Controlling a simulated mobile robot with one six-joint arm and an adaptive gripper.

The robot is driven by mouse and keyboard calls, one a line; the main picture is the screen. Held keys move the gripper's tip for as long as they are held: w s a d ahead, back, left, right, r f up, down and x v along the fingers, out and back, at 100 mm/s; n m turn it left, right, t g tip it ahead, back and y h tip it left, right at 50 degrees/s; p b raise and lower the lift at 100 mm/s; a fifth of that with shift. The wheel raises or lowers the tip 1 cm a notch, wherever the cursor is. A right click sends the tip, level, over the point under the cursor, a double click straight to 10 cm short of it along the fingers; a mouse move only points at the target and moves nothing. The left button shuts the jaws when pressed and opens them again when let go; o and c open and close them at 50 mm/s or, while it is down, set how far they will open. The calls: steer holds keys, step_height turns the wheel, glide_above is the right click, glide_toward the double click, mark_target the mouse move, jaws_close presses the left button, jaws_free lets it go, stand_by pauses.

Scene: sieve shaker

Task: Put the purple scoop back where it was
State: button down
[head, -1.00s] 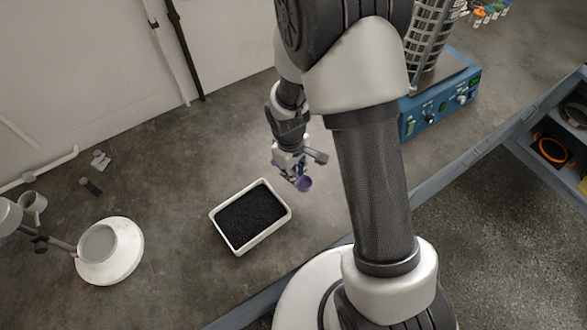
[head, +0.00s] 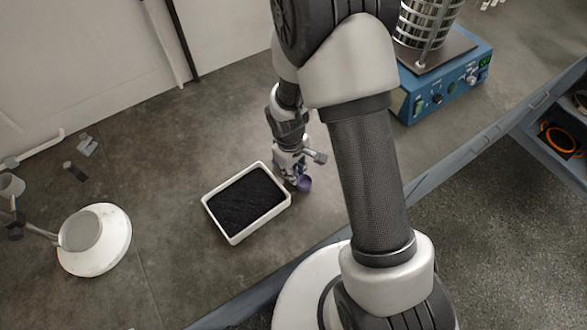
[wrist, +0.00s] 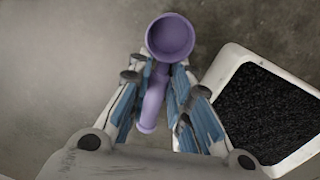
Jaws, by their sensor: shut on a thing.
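The purple scoop (wrist: 170,38) is in my gripper (wrist: 160,92). In the wrist view its round cup points away from my wrist, and its handle runs back between the two blue-padded fingers. The cup looks empty. In the head view my gripper (head: 293,172) hangs just right of the white tray of black grains, and the scoop (head: 304,184) shows small at the fingertips. I cannot tell whether the scoop touches the bench.
The white tray (head: 235,237) of black grains (head: 246,200) lies close beside the scoop. A blue sieve shaker (head: 440,98) stands at the upper right. A round white stand (head: 103,258) is at the left. Bare bench (head: 165,190) lies between stand and tray.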

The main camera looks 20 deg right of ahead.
steer(key=shift+f, duration=0.15)
steer(key=c, duration=1.4)
jaws_free()
step_height(320, 180, up, 12)
steer(key=shift+s+a, duration=0.15)
steer(key=shift+a, duration=0.2)
